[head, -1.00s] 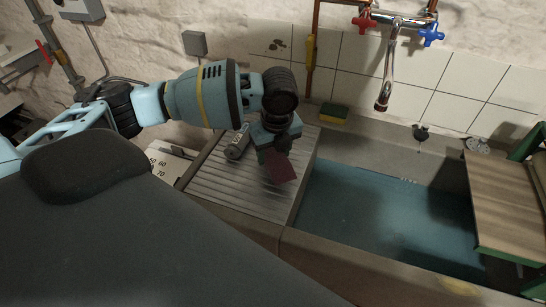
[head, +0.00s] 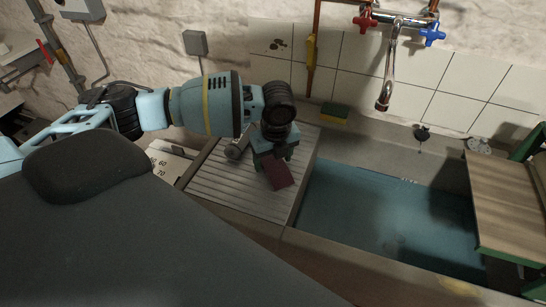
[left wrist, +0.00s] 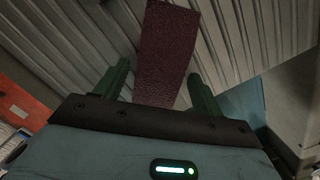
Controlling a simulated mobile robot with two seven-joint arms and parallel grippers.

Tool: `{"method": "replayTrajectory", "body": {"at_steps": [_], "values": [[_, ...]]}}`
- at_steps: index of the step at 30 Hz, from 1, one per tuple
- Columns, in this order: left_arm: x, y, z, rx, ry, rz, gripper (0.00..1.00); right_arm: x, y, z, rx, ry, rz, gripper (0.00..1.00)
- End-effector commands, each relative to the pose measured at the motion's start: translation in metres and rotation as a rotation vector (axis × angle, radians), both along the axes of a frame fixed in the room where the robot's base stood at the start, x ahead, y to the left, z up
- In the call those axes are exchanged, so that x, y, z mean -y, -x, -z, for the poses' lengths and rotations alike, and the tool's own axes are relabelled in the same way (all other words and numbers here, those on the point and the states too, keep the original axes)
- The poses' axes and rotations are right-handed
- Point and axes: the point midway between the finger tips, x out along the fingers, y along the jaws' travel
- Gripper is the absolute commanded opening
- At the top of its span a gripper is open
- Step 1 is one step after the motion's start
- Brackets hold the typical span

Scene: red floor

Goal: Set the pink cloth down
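The pink cloth (head: 278,173) looks dark maroon, a small flat rectangle over the ribbed draining board (head: 235,194), left of the basin. In the left wrist view the cloth (left wrist: 167,50) runs out between the fingers, with the board's ribs around it. My left gripper (head: 276,163) points down at the cloth. Its two fingers (left wrist: 158,72) stand apart on either side of the cloth, with a gap visible at the left finger. The cloth appears to lie on the board, but I cannot tell whether all of it touches. My right gripper is not in view.
A grey cylindrical object (head: 236,149) lies beside my left gripper on the board. The basin (head: 390,215) holds bluish water. A yellow-green sponge (head: 334,113) sits on the back ledge. A tap (head: 386,90) hangs above.

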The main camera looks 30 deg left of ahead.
Motion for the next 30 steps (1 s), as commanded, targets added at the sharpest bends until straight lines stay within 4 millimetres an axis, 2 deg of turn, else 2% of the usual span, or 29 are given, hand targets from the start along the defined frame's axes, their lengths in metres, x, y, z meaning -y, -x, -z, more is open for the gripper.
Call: {"method": "replayTrajectory", "body": {"at_steps": [9,13,17,24,30], "values": [[0.0,0.0,-0.001,0.0,0.0,0.0,0.74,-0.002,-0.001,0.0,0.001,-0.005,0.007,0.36],[0.001,0.0,-0.009,0.001,0.0,0.001,0.74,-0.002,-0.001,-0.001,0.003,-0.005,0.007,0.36],[0.003,0.001,-0.029,0.005,0.001,0.001,0.74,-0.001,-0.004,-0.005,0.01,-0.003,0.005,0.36],[0.008,0.004,-0.078,0.005,0.002,0.001,0.74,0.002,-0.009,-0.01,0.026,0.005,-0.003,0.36],[0.011,0.006,-0.108,0.002,0.001,0.0,0.74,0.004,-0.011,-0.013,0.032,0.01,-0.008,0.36]]}}
